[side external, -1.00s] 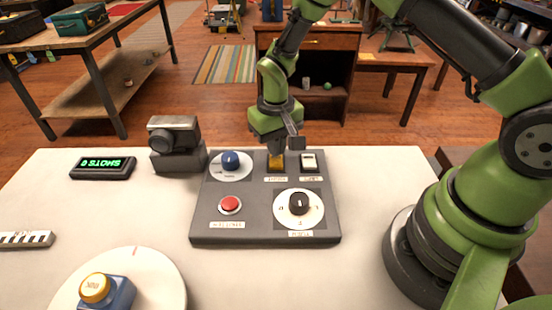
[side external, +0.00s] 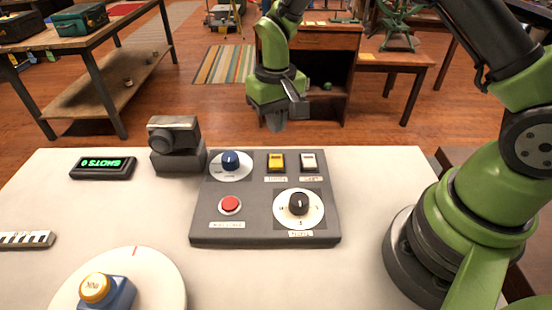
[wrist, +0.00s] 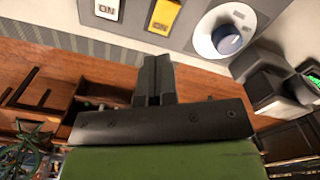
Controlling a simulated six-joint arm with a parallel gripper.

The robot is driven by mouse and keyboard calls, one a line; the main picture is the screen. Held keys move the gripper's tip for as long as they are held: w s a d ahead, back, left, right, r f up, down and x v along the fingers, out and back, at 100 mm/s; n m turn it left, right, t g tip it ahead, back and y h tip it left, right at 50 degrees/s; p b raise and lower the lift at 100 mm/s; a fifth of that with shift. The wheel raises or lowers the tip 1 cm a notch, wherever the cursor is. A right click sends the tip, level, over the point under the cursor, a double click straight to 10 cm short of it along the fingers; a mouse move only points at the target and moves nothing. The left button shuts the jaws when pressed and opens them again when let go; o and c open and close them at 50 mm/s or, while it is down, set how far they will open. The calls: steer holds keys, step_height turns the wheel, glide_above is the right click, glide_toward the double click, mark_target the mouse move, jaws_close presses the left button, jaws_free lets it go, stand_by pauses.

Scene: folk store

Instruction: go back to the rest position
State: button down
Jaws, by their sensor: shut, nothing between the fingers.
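My gripper (side external: 277,124) is shut and empty. In the side external view it hangs in the air above the far edge of the white table, behind the grey control panel (side external: 213,213), touching nothing. In the wrist view its closed fingers (wrist: 154,75) point toward the panel's switches. The panel carries a yellow switch (side external: 276,162), a white switch (side external: 309,161), a blue knob (side external: 230,161), a red button (side external: 230,204) and a black dial (side external: 299,203).
A camera (side external: 174,143) on a grey block and a green-lit display (side external: 103,167) stand left of the panel. A round white turntable (side external: 160,283) holds a blue box with a yellow button (side external: 95,289). The table front right of the turntable is clear.

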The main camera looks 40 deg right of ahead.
steer(key=shift+r, duration=0.1)
step_height(320, 180, up, 9)
steer(key=s+t, duration=0.2)
steer(key=s, duration=0.1)
steer(key=s+r+t+y, duration=0.1)
steer(key=s+r+t, duration=0.1)
steer(key=s+r, duration=0.4)
steer(key=s+r+m+t+y, duration=0.1)
steer(key=s+r+t, duration=0.2)
steer(key=s+r, duration=0.3)
steer(key=s, duration=0.5)
steer(key=shift+s, duration=0.3)
